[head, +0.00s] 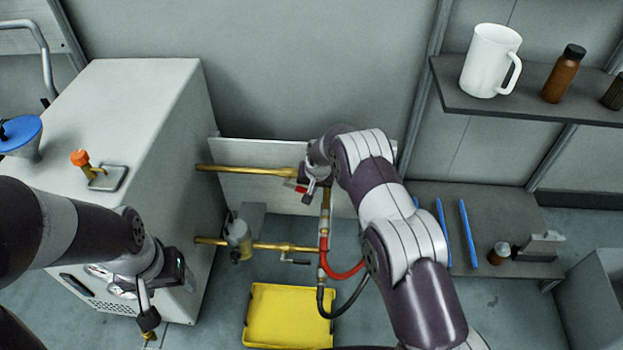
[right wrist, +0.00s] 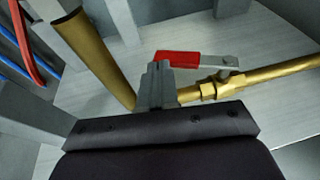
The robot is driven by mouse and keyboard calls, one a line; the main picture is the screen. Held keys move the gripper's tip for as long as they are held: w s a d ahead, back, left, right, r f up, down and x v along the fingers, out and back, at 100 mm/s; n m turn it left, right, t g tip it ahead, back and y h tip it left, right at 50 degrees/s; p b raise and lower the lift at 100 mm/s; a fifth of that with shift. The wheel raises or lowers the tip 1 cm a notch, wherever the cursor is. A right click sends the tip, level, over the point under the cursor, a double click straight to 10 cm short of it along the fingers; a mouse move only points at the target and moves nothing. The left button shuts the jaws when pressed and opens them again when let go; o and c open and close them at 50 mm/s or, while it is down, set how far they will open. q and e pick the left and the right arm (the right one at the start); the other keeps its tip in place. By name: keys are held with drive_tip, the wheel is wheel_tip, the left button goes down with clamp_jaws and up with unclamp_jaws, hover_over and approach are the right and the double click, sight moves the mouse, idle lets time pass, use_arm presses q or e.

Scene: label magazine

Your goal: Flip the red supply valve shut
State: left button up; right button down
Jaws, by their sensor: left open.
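The red supply valve has a flat red handle (right wrist: 182,60) on a grey lever, above a brass body (right wrist: 215,88) on a brass pipe. The handle points left from its pivot, roughly along the pipe. In the head view a little of the red handle (head: 300,188) shows beside my right gripper (head: 308,196). In the right wrist view the fingers of my right gripper (right wrist: 158,68) are together, at the handle's free end. I cannot tell whether they touch it. My left gripper (head: 149,334) is open and empty at the lower left, well away from the valve.
A grey cabinet (head: 150,90) with an orange-knobbed fitting (head: 80,158) stands left. A lower brass pipe (head: 265,246), red hose (head: 345,273) and black hose (head: 345,305) lie near the valve. A yellow tray (head: 285,315) is below. A shelf (head: 535,110) holds a white jug (head: 488,62) and bottles.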

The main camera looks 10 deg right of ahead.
drive_tip(key=shift+a+f+b, duration=0.15)
drive_tip(key=shift+f+b, duration=0.95)
drive_tip(key=shift+f, duration=0.75)
drive_tip(key=p+v, duration=0.4)
drive_tip(key=v, duration=0.8)
drive_tip(key=shift+r, duration=0.35)
